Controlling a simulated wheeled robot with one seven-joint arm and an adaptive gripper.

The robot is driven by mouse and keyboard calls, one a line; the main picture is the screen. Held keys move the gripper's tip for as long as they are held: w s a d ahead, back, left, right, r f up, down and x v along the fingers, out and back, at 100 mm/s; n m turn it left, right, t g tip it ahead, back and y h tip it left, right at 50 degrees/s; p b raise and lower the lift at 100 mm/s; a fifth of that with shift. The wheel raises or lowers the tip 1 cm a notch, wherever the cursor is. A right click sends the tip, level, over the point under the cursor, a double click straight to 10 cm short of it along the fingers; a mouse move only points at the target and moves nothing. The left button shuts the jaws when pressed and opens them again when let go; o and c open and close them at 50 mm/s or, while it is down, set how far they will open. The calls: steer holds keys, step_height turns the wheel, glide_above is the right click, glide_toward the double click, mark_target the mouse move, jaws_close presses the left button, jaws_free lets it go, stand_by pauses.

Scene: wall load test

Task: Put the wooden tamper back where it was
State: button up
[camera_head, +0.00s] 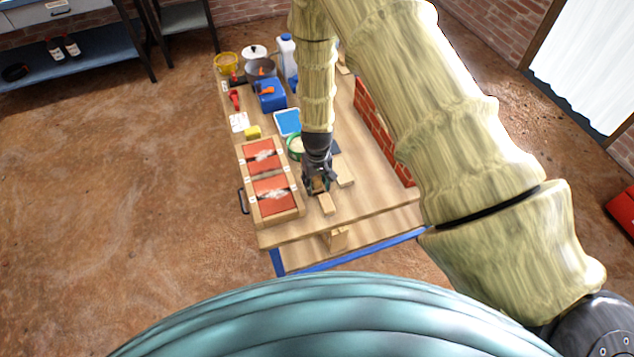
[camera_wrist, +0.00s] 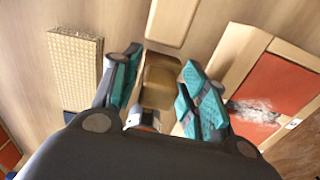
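My gripper (camera_head: 318,186) is low over the near part of the wooden table. In the wrist view its two teal-padded fingers (camera_wrist: 162,80) lean inward on either side of a brown wooden piece (camera_wrist: 160,82), which I take to be the wooden tamper.
A wooden frame with red panels (camera_head: 272,222) lies left of my gripper. A textured pale board (camera_wrist: 76,70) lies on the other side. A small brick wall (camera_head: 382,130) stands at right. A green-rimmed bowl (camera_head: 294,148), blue tray (camera_head: 287,122) and containers stand farther back.

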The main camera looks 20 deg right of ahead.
mark_target(317, 180)
steer(key=shift+r, duration=0.1)
step_height(317, 180, up, 12)
steer(key=b, duration=0.2)
stand_by(0.8)
stand_by(0.5)
